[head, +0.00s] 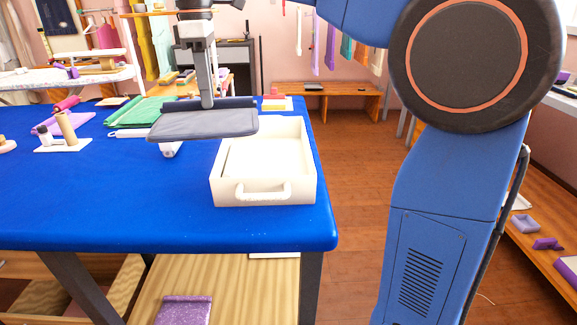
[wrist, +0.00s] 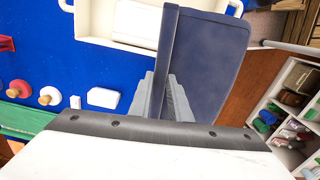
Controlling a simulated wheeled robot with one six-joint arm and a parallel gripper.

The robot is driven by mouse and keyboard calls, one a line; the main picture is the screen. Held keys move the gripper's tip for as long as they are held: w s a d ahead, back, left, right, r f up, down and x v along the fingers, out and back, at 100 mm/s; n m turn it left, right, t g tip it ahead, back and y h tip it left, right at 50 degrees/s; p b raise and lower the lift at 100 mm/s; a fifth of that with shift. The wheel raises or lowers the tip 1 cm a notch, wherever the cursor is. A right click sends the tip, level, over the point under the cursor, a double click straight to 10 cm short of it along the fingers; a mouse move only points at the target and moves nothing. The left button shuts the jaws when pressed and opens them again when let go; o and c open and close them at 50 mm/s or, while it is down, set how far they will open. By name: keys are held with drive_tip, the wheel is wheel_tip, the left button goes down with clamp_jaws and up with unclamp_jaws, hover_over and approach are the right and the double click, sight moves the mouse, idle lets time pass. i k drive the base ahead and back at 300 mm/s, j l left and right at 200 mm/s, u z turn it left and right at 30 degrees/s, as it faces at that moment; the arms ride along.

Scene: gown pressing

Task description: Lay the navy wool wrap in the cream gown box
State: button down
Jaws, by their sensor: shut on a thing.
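The navy wool wrap (head: 205,125) is a flat folded dark grey-blue piece with a raised ridge along its back edge. My gripper (head: 207,104) is shut on that ridge and holds the wrap level, seemingly above the table. In the wrist view my gripper (wrist: 166,95) pinches the ridge of the wrap (wrist: 212,58). The cream gown box (head: 262,190) stands open on the blue table, with a handle on its front. The wrap's right end overlaps the box's back left part in the head view. In the wrist view the wrap hides part of the box (wrist: 98,34).
The blue table (head: 120,205) is clear at front left. A green folded cloth (head: 142,111), a pale roller (head: 168,150) and spools (head: 66,130) lie at the back left. A small block stack (head: 276,102) stands behind the box. My blue arm fills the right.

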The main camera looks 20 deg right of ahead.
sight(276, 165)
drive_tip(key=l+u, duration=0.25)
drive_tip(key=l, duration=0.3)
drive_tip(key=k+l+u, duration=0.2)
drive_tip(key=l, duration=0.35)
drive_tip(key=l+u, duration=0.25)
drive_tip(key=l, duration=0.3)
drive_tip(key=i+l+u, duration=0.15)
drive_tip(key=l, duration=0.25)
drive_tip(key=i+l+u, duration=0.1)
drive_tip(key=l, duration=0.3)
drive_tip(key=i+l+u, duration=0.15)
drive_tip(key=l, duration=0.3)
drive_tip(key=i+l+u, duration=0.1)
drive_tip(key=l, duration=0.3)
drive_tip(key=i, duration=0.1)
